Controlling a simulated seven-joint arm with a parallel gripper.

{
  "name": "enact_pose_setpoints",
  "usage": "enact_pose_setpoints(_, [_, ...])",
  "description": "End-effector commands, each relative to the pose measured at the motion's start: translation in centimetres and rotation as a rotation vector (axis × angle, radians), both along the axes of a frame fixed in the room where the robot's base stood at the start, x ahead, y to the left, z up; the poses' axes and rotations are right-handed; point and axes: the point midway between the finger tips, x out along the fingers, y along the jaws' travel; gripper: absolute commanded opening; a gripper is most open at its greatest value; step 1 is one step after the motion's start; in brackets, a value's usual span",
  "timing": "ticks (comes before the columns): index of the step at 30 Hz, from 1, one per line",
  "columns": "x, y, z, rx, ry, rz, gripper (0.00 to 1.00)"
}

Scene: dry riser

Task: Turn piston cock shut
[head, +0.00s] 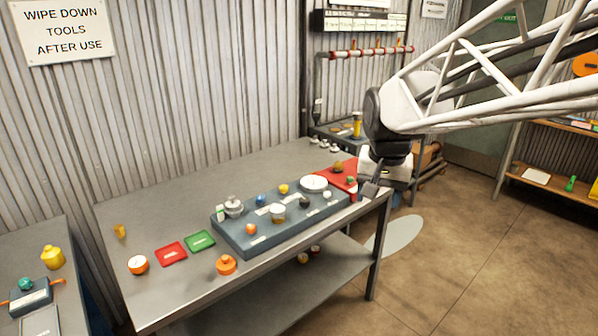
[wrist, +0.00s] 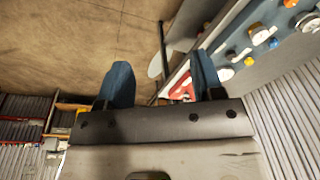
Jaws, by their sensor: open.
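A long blue-grey panel (head: 290,232) lies on the metal bench and carries several small fittings. They include a silver knob (head: 234,205), an orange knob (head: 251,229), a blue knob (head: 261,200), a yellow knob (head: 283,188), a dark knob (head: 304,202) and a white round disc (head: 313,183). I cannot tell which is the piston cock. My gripper (head: 371,189) is above the bench's right end, apart from the panel. In the wrist view my gripper (wrist: 162,75) is open with nothing between its blue fingers; the panel (wrist: 238,42) is to the right.
A red board (head: 350,186) with small items lies right of the panel. Red (head: 171,253) and green (head: 200,241) trays, an orange-and-white round object (head: 138,265) and an orange knob-like object (head: 226,265) lie left and in front. The bench's back strip is clear.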

Motion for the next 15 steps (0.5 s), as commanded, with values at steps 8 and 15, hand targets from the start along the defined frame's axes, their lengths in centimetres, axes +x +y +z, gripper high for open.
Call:
enact_pose_setpoints(8, [6.5, 3.3, -0.2, 0.011, 0.023, -0.052, 0.61])
enact_pose_setpoints(15, [11.8, 6.5, -0.9, 0.017, 0.043, -0.098, 0.61])
